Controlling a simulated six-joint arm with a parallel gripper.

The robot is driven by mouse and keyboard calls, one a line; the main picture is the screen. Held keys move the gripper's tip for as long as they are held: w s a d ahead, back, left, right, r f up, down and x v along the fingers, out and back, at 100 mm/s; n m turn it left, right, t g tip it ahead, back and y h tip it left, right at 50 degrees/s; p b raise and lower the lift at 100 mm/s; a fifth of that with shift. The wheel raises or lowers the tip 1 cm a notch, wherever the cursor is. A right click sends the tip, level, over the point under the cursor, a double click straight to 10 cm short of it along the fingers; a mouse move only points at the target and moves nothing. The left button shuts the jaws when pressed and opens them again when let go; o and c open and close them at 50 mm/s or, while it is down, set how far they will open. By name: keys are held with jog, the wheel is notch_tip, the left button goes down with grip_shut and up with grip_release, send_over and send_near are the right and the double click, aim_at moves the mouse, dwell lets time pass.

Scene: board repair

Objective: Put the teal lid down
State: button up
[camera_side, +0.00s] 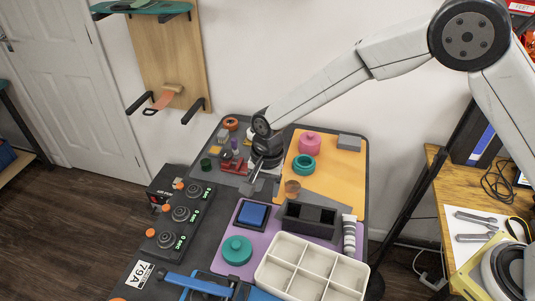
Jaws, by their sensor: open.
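The teal lid (237,251), a round disc with a small knob on top, lies flat toward the front of the table, on or at the left edge of the purple mat (265,243). My gripper (252,187) is well behind the lid and apart from it, near the middle of the table. It is open, and I see nothing held in it. The fingertips are small in this view.
A white divided tray (310,268) stands right of the lid, and a blue block (252,214) in a dark tray lies behind it. A dark compartment box (310,218), a teal ring (303,164) and a pink lidded pot (310,143) are farther back. Control boxes (180,213) line the left.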

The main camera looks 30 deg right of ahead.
jog(key=s+d+r+n+t, duration=0.1)
jog(key=s+d+r+n, duration=0.15)
jog(key=d, duration=0.45)
jog(key=s+d+r+n, duration=0.2)
jog(key=s+d+r, duration=0.1)
jog(key=d, duration=0.3)
jog(key=s+d+r+n+t+h, duration=0.1)
jog(key=s+d+n, duration=0.3)
jog(key=s+d, duration=0.6)
jog(key=shift+s+d+r+t, duration=0.15)
jog(key=shift+s+r+t, duration=0.15)
jog(key=shift+s+r, duration=0.3)
